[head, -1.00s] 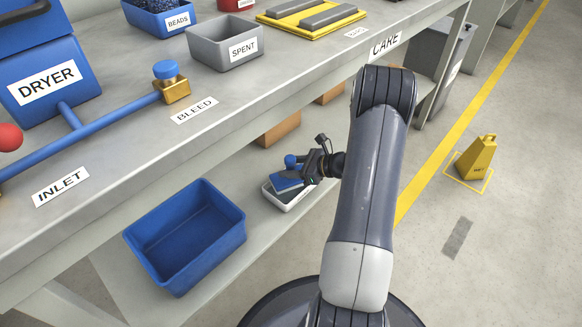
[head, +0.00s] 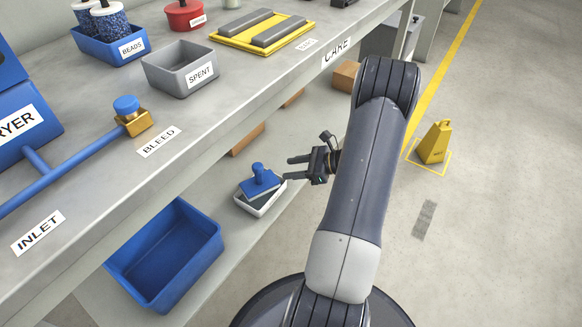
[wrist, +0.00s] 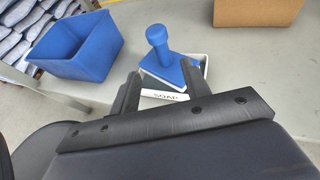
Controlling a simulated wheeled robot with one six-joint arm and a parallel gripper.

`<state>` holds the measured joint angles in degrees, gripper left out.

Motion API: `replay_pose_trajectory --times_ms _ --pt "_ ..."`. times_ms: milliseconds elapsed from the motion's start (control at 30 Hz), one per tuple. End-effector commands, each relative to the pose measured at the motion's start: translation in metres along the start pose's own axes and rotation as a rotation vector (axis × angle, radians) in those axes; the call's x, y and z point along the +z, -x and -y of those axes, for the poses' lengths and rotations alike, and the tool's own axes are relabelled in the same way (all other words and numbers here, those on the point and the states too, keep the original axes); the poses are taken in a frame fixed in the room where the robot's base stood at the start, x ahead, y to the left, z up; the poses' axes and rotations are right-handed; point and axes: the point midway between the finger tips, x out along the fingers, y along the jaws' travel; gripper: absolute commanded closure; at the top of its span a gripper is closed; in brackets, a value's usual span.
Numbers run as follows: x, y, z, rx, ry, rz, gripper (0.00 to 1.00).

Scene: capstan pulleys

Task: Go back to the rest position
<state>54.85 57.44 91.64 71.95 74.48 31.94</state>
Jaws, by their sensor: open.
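My gripper (head: 297,168) is open and empty, to the right of and a little above a blue tool with a knob handle (head: 260,180). The blue tool rests on a small white tray (head: 272,204) on the lower shelf. In the wrist view the open fingers (wrist: 165,88) point toward the blue tool (wrist: 162,55), and nothing is between them. The tray's label (wrist: 172,97) there seems to read SOAP. My arm stretches from my base up past the bench's front edge and bends back toward the shelf.
A blue bin (head: 170,262) stands on the lower shelf, left of the tray. Cardboard boxes (head: 247,139) lie farther along. The bench top above holds a grey SPENT bin (head: 181,68) and a BLEED valve (head: 131,117).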

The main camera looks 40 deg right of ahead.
Motion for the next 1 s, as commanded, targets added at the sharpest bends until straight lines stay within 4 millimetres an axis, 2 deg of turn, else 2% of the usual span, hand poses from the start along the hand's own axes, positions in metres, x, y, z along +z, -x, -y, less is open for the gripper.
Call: replay_pose_trajectory --times_ms 167,267,800,867,1000 --pt "0.0 -0.003 0.0 0.0 0.0 0.0 0.55" --pt "-0.001 -0.011 0.0 0.001 0.0 0.0 0.55" --pt "-0.003 -0.112 -0.001 0.003 0.001 -0.001 0.55" --pt "-0.002 -0.121 -0.001 0.003 0.001 0.0 0.55" --pt "-0.012 -0.126 0.0 -0.001 -0.001 0.0 0.55"
